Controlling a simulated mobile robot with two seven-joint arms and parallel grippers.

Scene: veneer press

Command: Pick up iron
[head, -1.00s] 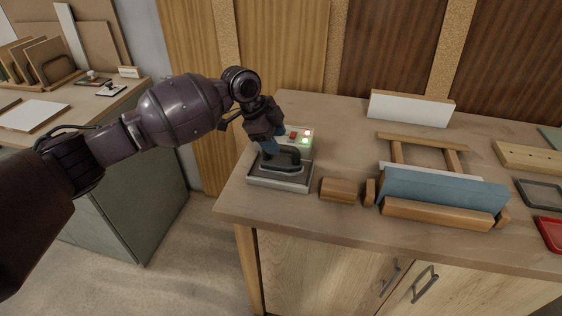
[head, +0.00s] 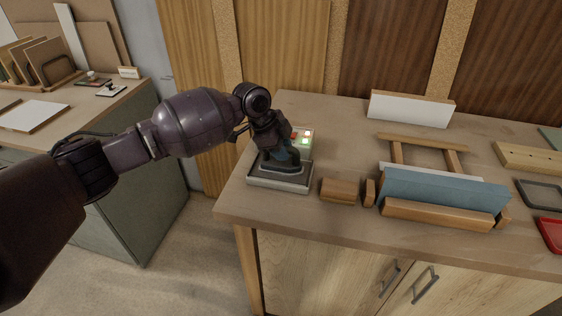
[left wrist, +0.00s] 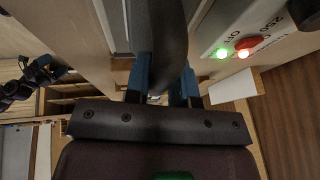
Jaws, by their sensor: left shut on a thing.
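The dark iron (head: 270,166) sits on a grey rimmed stand (head: 282,186) at the left end of the workbench. My left gripper (head: 285,155) is over the iron from above, shut on its handle. In the left wrist view the two blue fingers of my left gripper (left wrist: 165,82) lie on either side of the dark handle of the iron (left wrist: 162,35). The iron appears to rest on the stand; the gripper hides part of it. Part of my other arm shows small and dark at the left of the left wrist view; its jaws are unclear.
A control box (head: 305,138) with red and green lights stands close behind the iron. A wooden block (head: 340,190) lies just right of the stand. A blue-faced clamp or press (head: 440,193) stands further right. Bare benchtop (head: 290,215) lies in front.

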